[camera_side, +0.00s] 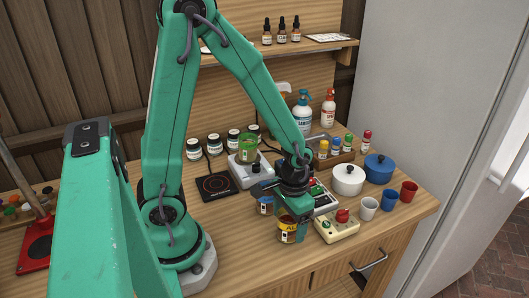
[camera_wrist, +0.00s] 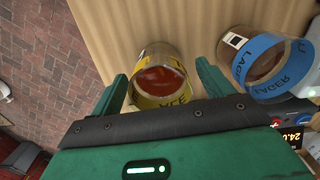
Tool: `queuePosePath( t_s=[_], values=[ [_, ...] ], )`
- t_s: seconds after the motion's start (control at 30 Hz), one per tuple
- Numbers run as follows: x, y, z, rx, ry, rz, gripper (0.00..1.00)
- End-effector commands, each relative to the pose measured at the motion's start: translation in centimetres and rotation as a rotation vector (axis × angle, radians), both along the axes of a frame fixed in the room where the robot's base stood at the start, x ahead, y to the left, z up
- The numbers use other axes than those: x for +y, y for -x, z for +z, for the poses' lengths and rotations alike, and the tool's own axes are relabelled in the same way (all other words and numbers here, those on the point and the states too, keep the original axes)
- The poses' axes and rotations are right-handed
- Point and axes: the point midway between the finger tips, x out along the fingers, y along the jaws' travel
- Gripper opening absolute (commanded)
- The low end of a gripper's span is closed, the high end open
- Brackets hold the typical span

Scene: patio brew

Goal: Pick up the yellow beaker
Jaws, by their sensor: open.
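The yellow beaker (camera_side: 289,231) stands near the front edge of the wooden worktop, directly under my gripper (camera_side: 291,208) in the side view. In the wrist view the beaker (camera_wrist: 160,76) is clear with a yellow lettered band and reddish-brown contents. My gripper (camera_wrist: 163,88) is open there, with one green finger on each side of the beaker. Whether either finger touches it I cannot tell. A similar beaker with a blue band marked LAGER (camera_wrist: 268,66) stands to its right in the wrist view.
A cream device with a red knob (camera_side: 338,226) stands just right of the yellow beaker. White (camera_side: 369,208), blue (camera_side: 389,200) and red (camera_side: 408,191) cups stand further right, near two lidded pots. A black hot plate (camera_side: 216,186) lies to the left.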

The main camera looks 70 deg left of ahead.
Motion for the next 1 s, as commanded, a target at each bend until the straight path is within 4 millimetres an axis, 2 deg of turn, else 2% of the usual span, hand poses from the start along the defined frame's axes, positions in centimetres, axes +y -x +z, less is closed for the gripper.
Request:
queuePosePath(
  t_s=[0.23, 0.77, 1.0],
  values=[
    [0.02, 0.11, -1.33, 0.001, 0.0, 0.0, 0.8],
    [0.01, 0.08, -1.38, 0.0, 0.0, 0.0, 0.8],
    [0.01, 0.08, -1.38, 0.0, 0.0, 0.0, 0.35]
  ],
)
